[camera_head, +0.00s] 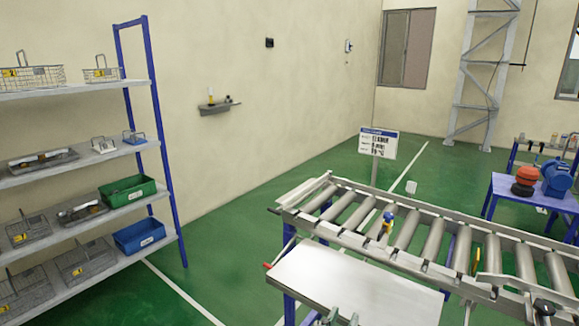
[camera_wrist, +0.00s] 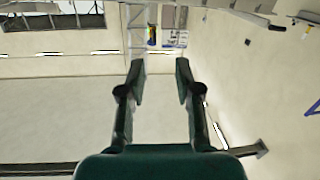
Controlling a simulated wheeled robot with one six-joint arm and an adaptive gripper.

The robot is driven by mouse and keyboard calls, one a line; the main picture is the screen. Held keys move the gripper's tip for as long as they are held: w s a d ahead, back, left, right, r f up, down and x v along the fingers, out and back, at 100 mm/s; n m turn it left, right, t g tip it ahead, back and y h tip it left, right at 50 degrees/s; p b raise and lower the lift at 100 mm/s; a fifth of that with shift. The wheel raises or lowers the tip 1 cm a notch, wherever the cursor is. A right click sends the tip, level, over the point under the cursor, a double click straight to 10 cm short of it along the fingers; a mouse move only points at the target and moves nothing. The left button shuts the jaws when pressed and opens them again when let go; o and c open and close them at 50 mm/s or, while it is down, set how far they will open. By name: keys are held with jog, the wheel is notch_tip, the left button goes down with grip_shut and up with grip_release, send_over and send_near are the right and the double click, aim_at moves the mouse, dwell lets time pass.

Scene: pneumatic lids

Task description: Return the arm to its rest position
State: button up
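My gripper (camera_wrist: 160,78) shows in the wrist view with its two dark green fingers spread apart. The gap between the fingertips is empty, and only pale wall and distant items show behind it. The gripper touches nothing in that view. My arm is not clearly seen in the head view. Small dark green and grey parts at its bottom edge are cut off, and I cannot tell what they are.
A roller conveyor (camera_head: 408,232) with a white side table (camera_head: 350,288) stands in front on the right. A shelf rack (camera_head: 80,165) with baskets and bins stands left. A blue table (camera_head: 505,190) stands far right. Green floor (camera_head: 235,215) between rack and conveyor is clear.

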jog(key=s+d+f+n+y, duration=0.3)
jog(key=s+f+y, duration=0.1)
jog(key=s+f, duration=0.5)
jog(key=s+d+f+n+y, duration=0.2)
jog(key=s+f+n+y, duration=0.15)
jog(key=s+f, duration=0.55)
jog(key=s+d+r+m, duration=0.1)
jog(key=s+r, duration=0.2)
jog(key=s, duration=0.9)
jog(key=s+d+r, duration=0.1)
jog(key=s+r, duration=0.2)
jog(key=s, duration=1)
jog(key=shift+d+m+y, duration=0.3)
jog(key=shift+m+y, duration=0.05)
jog(key=shift+y, duration=0.1)
